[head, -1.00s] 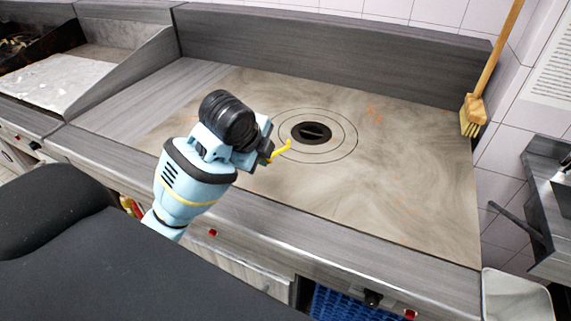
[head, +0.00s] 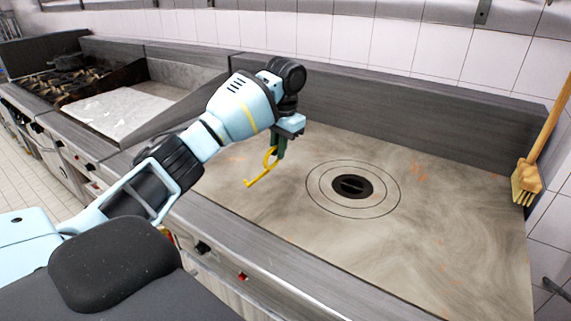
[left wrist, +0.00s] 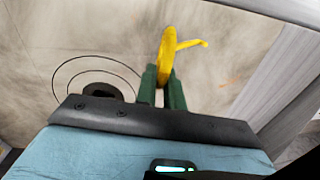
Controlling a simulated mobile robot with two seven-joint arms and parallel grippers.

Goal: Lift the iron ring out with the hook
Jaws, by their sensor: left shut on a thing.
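My left gripper (head: 279,148), with green fingers, is shut on a yellow hook (head: 262,175). The hook hangs above the steel cooktop, its bent tip pointing down and left in the head view. The cooktop has flat concentric iron rings (head: 322,187) marked by thin circular seams, lying level with the plate. At their middle is a dark round centre (head: 352,187) with a bar across it. The hook is left of the rings and apart from them. In the left wrist view the hook (left wrist: 167,50) stands out between the fingers, and the gripper body partly hides the dark centre (left wrist: 97,91).
A steel back wall (head: 420,110) runs behind the cooktop. A broom (head: 527,180) leans at the right end. A griddle (head: 120,108) and burners (head: 65,85) stand at the left. The plate around the rings is clear.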

